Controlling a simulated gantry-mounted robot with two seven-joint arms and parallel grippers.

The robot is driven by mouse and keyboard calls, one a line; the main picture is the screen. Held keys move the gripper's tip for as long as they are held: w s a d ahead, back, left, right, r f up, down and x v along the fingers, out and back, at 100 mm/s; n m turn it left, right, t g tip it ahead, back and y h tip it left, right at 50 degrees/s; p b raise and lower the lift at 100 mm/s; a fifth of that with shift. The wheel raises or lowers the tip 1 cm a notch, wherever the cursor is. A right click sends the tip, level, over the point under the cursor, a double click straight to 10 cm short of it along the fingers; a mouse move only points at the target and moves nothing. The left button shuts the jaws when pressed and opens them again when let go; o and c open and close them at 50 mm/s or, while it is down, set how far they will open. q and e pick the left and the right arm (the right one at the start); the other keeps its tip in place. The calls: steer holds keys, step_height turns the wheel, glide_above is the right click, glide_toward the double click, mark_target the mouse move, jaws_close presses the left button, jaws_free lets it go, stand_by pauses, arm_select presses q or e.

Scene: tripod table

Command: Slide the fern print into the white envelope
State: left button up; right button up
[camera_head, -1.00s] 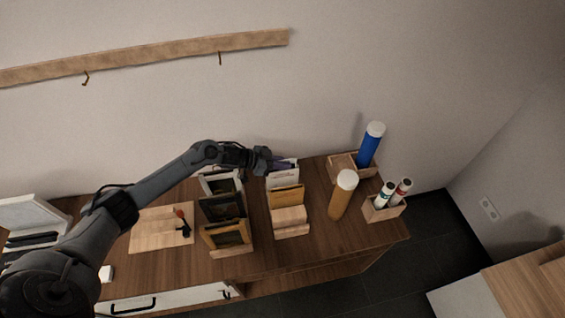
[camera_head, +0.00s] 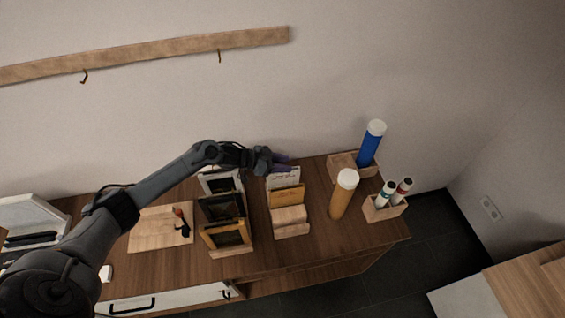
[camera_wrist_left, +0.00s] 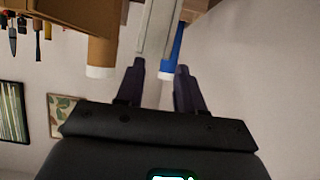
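The white envelope (camera_head: 284,180) stands upright at the back of a small wooden rack, with dark writing on its face. My left gripper (camera_head: 282,161) is just above and behind its top edge in the head view. In the left wrist view, the dark purple fingers (camera_wrist_left: 160,66) are apart. A pale flat panel (camera_wrist_left: 156,28) shows beyond their tips; I cannot tell whether it is the envelope. I see nothing clearly held. I cannot make out the fern print for certain. My right gripper is out of view.
A yellow envelope (camera_head: 287,196) stands in front in the same rack. Several dark-pictured frames (camera_head: 228,235) stand just left. A tan tube (camera_head: 343,195), a blue tube (camera_head: 370,145) and a box of small tubes (camera_head: 384,211) stand right. A wooden board (camera_head: 155,232) lies left.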

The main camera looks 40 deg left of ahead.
arm_select(q)
steer(key=shift+s+f, duration=0.25)
steer(key=shift+f, duration=0.1)
steer(key=shift+s+a+r, duration=0.1)
steer(key=shift+s+a, duration=0.05)
steer(key=v, duration=1)
steer(key=shift+a+r, duration=0.15)
steer(key=shift+r, duration=0.15)
steer(key=shift+r+p, duration=0.1)
steer(key=shift+p, duration=0.25)
step_height(320, 180, up, 9)
steer(key=p, duration=0.9)
